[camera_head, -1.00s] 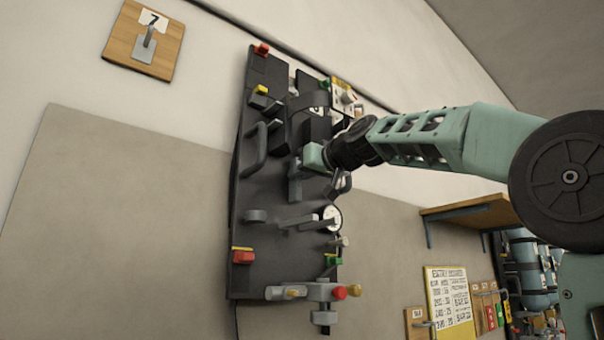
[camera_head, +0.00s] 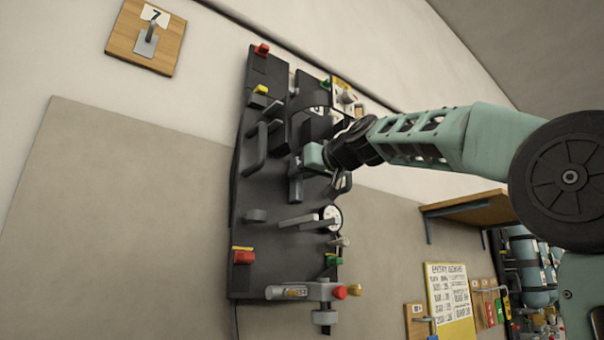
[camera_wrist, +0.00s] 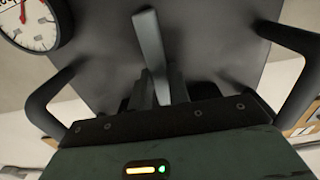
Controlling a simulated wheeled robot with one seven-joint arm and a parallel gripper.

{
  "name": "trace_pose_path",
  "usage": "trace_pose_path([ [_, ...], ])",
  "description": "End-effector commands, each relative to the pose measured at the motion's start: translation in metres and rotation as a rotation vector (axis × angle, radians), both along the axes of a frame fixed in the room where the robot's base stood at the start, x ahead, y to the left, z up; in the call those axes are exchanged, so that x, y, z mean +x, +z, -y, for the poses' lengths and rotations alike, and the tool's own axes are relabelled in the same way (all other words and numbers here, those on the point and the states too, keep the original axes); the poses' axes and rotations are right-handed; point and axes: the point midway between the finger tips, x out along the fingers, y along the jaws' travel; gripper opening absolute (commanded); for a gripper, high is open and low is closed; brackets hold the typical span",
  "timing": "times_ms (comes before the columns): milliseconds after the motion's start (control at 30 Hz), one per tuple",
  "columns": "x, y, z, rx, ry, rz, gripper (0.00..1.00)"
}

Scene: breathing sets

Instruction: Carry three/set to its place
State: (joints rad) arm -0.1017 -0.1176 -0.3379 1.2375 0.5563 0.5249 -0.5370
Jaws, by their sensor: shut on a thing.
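The set appears as a tall dark backplate (camera_head: 270,205) in front of the pale wall, carrying black handles, grey levers, coloured knobs and a white gauge (camera_head: 330,217). I cannot read a set number on it. My gripper (camera_head: 297,184) is against the middle of the plate, shut on a part of the set. In the wrist view a pale grey bar (camera_wrist: 151,42) rises from between the fingers (camera_wrist: 163,92), with the dark plate behind it. The gauge also shows there at the upper left (camera_wrist: 34,22). The exact contact is partly hidden by the gripper body.
A wooden hook board (camera_head: 146,37) marked 7 is on the upper left wall. At the lower right are a yellow notice (camera_head: 452,303), small hook boards (camera_head: 418,322), a wooden shelf (camera_head: 468,210) and pale blue cylinders (camera_head: 527,255).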

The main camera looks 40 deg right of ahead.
Motion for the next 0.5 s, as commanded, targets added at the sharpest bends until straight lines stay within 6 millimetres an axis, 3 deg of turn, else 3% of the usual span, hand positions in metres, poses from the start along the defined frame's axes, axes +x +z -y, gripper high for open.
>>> trace_pose_path([
  [400,-0.0024,0.005,0.0003,-0.001,-0.002,0.011,0.0],
  [433,-0.0024,0.005,0.0003,-0.001,-0.002,0.011,0.26],
  [500,-0.0021,0.0044,0.0002,-0.001,-0.001,0.01,0.43],
])
